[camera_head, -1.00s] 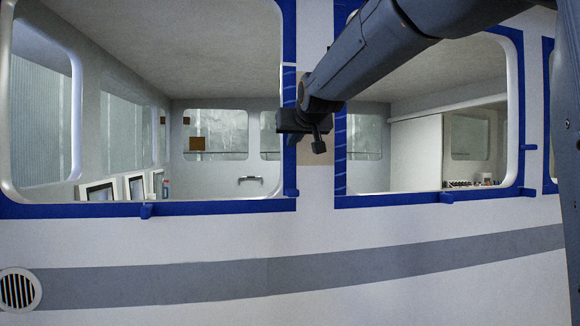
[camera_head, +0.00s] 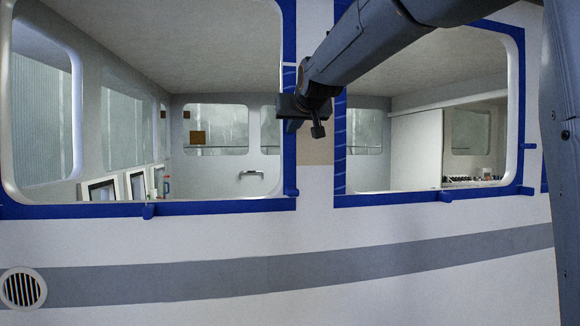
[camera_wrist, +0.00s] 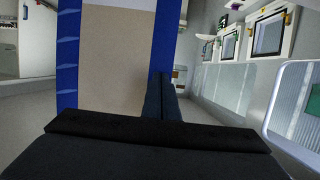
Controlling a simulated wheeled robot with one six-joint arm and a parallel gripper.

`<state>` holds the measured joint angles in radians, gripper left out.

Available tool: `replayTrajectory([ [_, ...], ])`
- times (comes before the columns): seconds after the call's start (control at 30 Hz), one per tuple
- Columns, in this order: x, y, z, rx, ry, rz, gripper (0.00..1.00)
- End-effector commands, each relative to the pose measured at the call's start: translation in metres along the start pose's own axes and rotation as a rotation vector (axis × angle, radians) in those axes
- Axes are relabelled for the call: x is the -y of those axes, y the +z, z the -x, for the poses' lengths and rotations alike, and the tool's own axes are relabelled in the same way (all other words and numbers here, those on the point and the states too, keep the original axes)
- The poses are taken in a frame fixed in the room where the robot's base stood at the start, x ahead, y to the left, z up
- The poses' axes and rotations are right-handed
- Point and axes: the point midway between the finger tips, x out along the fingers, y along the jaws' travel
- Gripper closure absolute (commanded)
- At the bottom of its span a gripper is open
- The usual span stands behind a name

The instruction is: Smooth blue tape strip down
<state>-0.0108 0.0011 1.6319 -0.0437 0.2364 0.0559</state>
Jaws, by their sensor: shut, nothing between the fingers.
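A blue tape strip (camera_head: 289,160) runs down the right edge of the left window in the head view. A second blue strip (camera_head: 340,150), with pale wrinkle-like streaks, runs down the left edge of the right window. In the wrist view the streaked strip (camera_wrist: 67,60) is at left and the other strip (camera_wrist: 165,40) at right. My gripper (camera_head: 291,107) is shut and empty at the left window's strip, covering part of it. In the wrist view its fingertips (camera_wrist: 161,76) overlap the lower end of that strip. I cannot tell whether they touch it.
Blue tape also runs under both windows (camera_head: 210,208), with small tabs sticking out (camera_head: 149,211). A bare tan patch (camera_head: 315,150) lies between the strips. The openings show a cabin interior. A round vent (camera_head: 22,289) is at lower left; the lower wall is clear.

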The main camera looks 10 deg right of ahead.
Motion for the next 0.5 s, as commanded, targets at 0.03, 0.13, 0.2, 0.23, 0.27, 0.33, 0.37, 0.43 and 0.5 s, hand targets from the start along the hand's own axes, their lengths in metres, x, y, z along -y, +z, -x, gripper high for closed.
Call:
replayTrajectory([
  [0.03,0.0,0.0012,-0.0001,0.001,0.0,0.0,1.0],
  [0.13,0.0,0.0019,0.0012,0.0,0.0,0.0,1.0],
  [0.2,0.0,0.0022,0.0024,0.0,0.0,0.0,1.0],
  [0.23,0.0,0.0022,0.0028,0.0,0.0,0.0,1.0],
  [0.27,0.0,0.0023,0.0031,0.0,0.0,0.0,1.0],
  [0.33,0.0,0.0022,0.0033,0.001,0.0,0.0,1.0],
  [0.37,0.0,0.0022,0.0033,0.001,0.0,0.0,1.0],
  [0.43,0.0,0.0021,0.0033,0.001,0.0,0.0,1.0],
  [0.5,0.0,0.002,0.0033,0.001,0.0,0.0,1.0],
])
